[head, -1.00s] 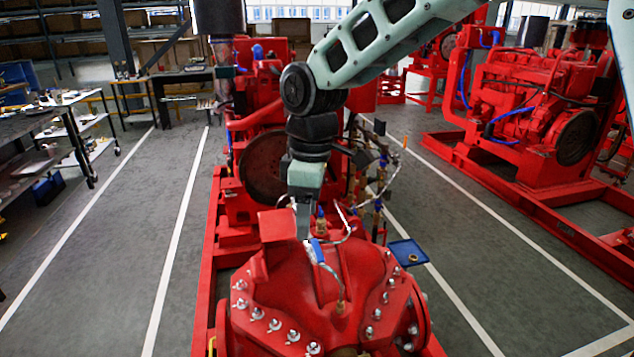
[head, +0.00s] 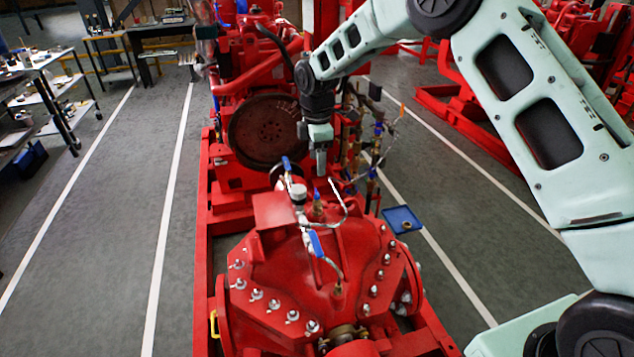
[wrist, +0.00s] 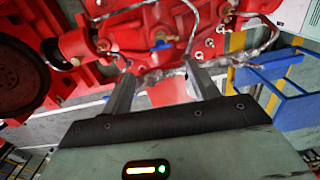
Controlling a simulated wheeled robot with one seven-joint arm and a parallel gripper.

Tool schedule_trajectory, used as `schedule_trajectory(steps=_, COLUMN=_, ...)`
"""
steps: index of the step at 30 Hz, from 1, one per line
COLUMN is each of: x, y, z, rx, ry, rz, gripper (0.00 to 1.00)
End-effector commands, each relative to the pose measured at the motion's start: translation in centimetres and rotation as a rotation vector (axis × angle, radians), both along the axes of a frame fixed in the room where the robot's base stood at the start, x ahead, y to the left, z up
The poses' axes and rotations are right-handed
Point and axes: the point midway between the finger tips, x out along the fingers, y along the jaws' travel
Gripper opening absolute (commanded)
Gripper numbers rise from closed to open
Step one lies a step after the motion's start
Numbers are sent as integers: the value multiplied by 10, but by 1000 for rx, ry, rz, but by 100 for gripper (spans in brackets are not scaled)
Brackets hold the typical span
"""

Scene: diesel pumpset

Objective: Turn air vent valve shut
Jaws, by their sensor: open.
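Blue-handled fittings stand on top of the red pump casing (head: 305,265). A blue lever (head: 316,243) sits at the front on a silver pipe. Another blue lever (head: 286,163) stands upright above a white-and-silver fitting (head: 299,195). A small blue-topped brass fitting (head: 318,206) is beside it. I cannot tell which is the air vent valve. My gripper (head: 320,168) points down behind these fittings, apart from the levers. In the wrist view my gripper (wrist: 163,85) is open and empty, with a blue handle (wrist: 160,44) beyond and between its fingers.
A blue tray (head: 402,219) is to the right of the casing. The red engine with its round flywheel (head: 264,130) stands behind.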

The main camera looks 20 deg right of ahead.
Motion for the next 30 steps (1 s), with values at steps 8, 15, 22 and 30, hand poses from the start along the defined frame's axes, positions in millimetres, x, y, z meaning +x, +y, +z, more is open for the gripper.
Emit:
schedule_trajectory(steps=8, x=-1, y=1, z=-55, rx=-1, ry=3, rz=2, gripper=60)
schedule_trajectory(steps=15, x=-1, y=0, z=-87, rx=-1, ry=1, rz=0, gripper=60)
schedule_trajectory(steps=22, x=0, y=0, z=-95, rx=-1, ry=0, rz=0, gripper=60)
schedule_trajectory(steps=30, x=0, y=0, z=-94, rx=-1, ry=0, rz=0, gripper=32)
